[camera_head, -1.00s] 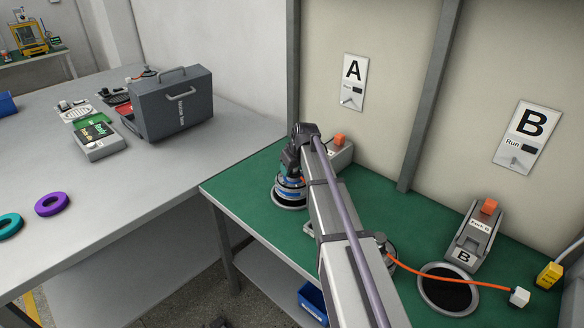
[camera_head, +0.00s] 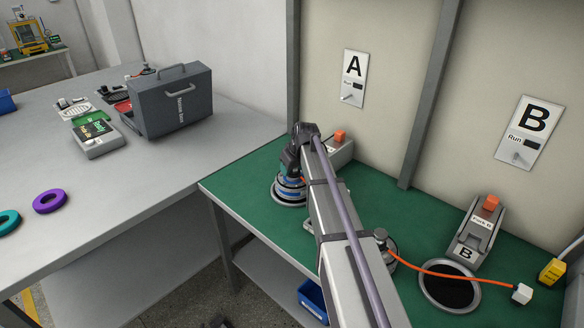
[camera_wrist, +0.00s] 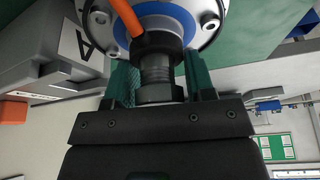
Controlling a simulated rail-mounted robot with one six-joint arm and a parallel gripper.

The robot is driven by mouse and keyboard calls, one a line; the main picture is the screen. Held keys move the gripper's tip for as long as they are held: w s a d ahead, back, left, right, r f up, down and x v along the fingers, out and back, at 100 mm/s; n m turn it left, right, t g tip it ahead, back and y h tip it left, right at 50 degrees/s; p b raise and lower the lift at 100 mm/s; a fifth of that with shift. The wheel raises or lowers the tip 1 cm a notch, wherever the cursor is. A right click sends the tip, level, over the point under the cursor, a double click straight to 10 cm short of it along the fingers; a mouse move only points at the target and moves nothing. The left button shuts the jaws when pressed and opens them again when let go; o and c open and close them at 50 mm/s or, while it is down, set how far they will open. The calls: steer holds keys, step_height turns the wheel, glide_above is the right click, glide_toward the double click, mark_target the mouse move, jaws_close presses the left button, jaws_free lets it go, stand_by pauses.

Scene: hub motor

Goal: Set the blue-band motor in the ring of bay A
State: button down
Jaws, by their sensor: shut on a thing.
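The blue-band motor (camera_head: 287,188) is at the bay A ring (camera_head: 289,203), upright as far as I see. Whether it rests fully down in the ring I cannot tell. My gripper (camera_head: 292,170) is above it. In the wrist view, the green-padded jaws of my gripper (camera_wrist: 160,85) are shut on the dark threaded shaft of the motor, whose silver face with a blue ring (camera_wrist: 182,28) shows at the top. An orange cable (camera_wrist: 127,15) leaves the motor by the shaft. My arm hides part of the bay A area.
A second motor (camera_head: 384,252) stands behind my arm, its orange cable running to a white plug (camera_head: 522,293). The bay B ring (camera_head: 450,287) is empty beside a clamp block (camera_head: 475,232). A grey case (camera_head: 172,100) and purple ring (camera_head: 49,201) are on the left table (camera_head: 130,185).

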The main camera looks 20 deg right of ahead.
steer(key=shift+f+b, duration=0.65)
steer(key=shift+b, duration=0.05)
steer(key=shift+c, duration=2)
jaws_free()
steer(key=shift+r, duration=0.15)
steer(key=p+v, duration=1)
steer(key=shift+s+r, duration=0.25)
steer(key=s+a+m+g, duration=0.1)
steer(key=s+a, duration=0.4)
steer(key=s, duration=0.3)
steer(key=s+a+f+m+g, duration=0.1)
steer(key=s+a, duration=0.4)
steer(key=s, duration=0.4)
steer(key=s+a+m+g+h, duration=0.1)
steer(key=s+a+g, duration=0.1)
steer(key=s+a, duration=0.3)
steer(key=s, duration=0.4)
steer(key=shift+s, duration=0.15)
